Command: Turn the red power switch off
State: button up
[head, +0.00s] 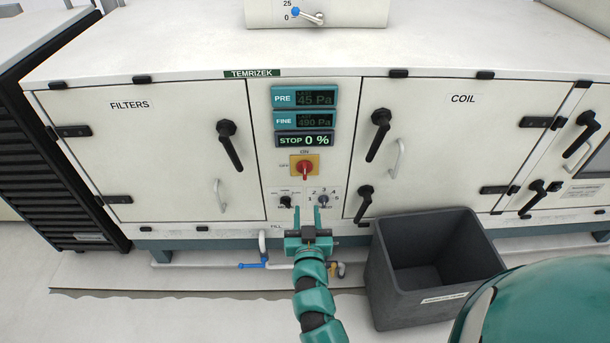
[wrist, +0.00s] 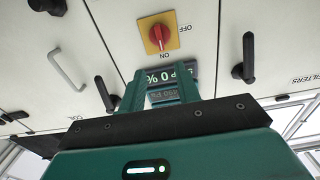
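The red power switch (head: 305,168) is a red rotary knob on a yellow square plate, in the middle panel of the white cabinet. ON is printed above it and OFF to its left; its handle stands upright, in line with ON. The wrist view shows the switch (wrist: 158,36) upside down, with its handle towards ON. My gripper (head: 307,217) is open and empty, its two teal fingers pointing up in front of the panel, below the switch and apart from it. In the wrist view the open gripper (wrist: 160,88) has displays showing between its fingers.
Displays (head: 304,140) above the switch read STOP 0 %, PRE 45 Pa and FINE 490 Pa. Two small selector knobs (head: 323,200) sit below it near my fingertips. Black door handles (head: 229,146) flank the panel. A dark grey bin (head: 425,300) stands at the lower right.

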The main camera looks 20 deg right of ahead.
aim_at(305, 173)
jog(key=p+x, duration=0.1)
jog(key=x, duration=1.2)
jog(key=shift+w, duration=0.35)
jog(key=shift+f, duration=0.1)
grip_shut()
